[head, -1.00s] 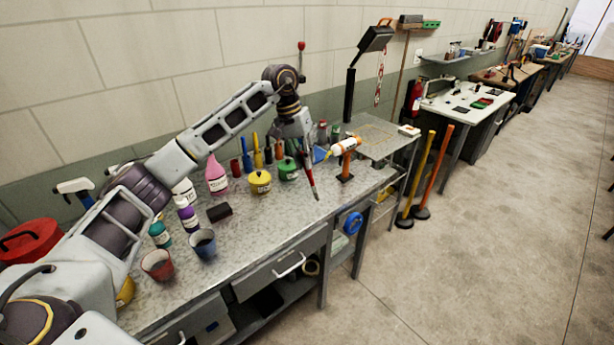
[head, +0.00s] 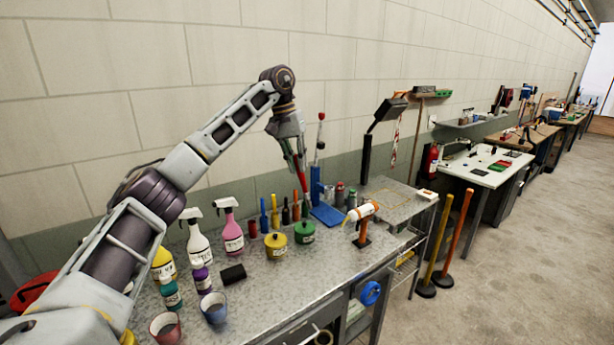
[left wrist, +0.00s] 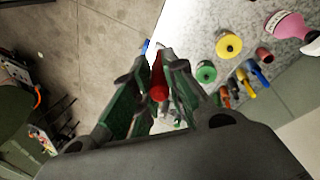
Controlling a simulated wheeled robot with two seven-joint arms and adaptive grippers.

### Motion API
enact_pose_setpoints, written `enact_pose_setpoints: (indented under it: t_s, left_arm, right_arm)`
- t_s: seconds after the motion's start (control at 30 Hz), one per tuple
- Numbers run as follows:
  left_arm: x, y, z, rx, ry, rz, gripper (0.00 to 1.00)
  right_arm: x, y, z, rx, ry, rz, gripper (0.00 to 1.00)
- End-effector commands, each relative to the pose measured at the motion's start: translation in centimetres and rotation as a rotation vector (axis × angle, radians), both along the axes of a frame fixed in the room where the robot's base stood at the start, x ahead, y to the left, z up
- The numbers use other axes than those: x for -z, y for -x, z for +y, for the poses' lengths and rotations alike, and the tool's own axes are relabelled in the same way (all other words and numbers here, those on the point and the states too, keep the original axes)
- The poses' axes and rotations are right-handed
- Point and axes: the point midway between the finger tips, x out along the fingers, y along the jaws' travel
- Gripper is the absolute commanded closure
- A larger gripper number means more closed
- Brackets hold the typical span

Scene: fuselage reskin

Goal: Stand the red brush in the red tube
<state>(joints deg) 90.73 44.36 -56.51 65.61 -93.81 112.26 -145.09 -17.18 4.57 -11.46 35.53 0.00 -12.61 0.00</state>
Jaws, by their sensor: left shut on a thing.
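My left gripper (head: 292,148) is shut on the red brush (head: 301,178) and holds it above the back of the bench, pointing down and slightly tilted. The left wrist view shows the red brush (left wrist: 158,80) between the two fingers. The red tube (head: 252,229) is a short dark red cylinder standing on the bench at the left end of a row of tubes. It looks empty; it also shows in the left wrist view (left wrist: 264,54). The brush is apart from it, up and to its right. My right gripper is not in view.
Beside the red tube stand tubes with coloured handles, such as a yellow one (head: 274,208). A yellow pot (head: 276,246) and green pot (head: 305,232) stand in front. A blue stand (head: 326,212) is at right, spray bottles (head: 198,240) at left.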

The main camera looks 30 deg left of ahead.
Motion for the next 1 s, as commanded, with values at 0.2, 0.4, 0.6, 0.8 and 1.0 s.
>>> enact_pose_setpoints:
  t_s: [0.2, 0.4, 0.6, 0.8, 1.0]
  left_arm:
    - [-1.5, 0.2, 1.7, -0.049, -0.005, 0.001, 1.0]
    - [-2.6, 0.5, 3.3, -0.106, -0.01, 0.003, 1.0]
    - [-3.1, 1.0, 5.2, -0.183, -0.016, 0.01, 1.0]
    - [-3.0, 1.6, 7.0, -0.267, -0.022, 0.014, 1.0]
    - [-2.2, 2.1, 8.1, -0.33, -0.027, 0.018, 1.0]
  right_arm:
    - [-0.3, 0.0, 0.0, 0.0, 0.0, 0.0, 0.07]
    - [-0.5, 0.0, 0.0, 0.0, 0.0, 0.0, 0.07]
    - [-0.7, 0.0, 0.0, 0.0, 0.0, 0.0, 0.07]
    - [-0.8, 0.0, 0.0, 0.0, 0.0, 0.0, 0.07]
    - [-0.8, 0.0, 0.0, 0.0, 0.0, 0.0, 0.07]
